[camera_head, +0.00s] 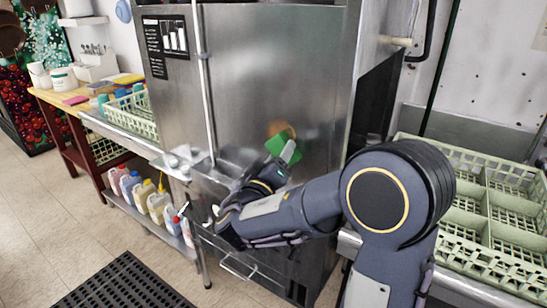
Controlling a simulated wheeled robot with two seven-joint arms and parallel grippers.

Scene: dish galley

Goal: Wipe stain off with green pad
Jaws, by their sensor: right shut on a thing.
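The green pad (277,144) is in my right gripper (286,154), in front of the steel front of the dishwasher (255,75). The pad looks close to or against the steel; I cannot tell whether it touches. An orange-brown stain (277,127) shows on the steel just above the pad. Its lower part is hidden behind the pad. My right gripper is shut on the pad, with the arm reaching in from the right. My left gripper is not in view.
A vertical rod (205,90) runs down the dishwasher's front, left of the stain. Green racks (470,205) stand on the right counter. Several bottles (155,203) stand on a low shelf at left. A black mat (122,285) lies on the floor.

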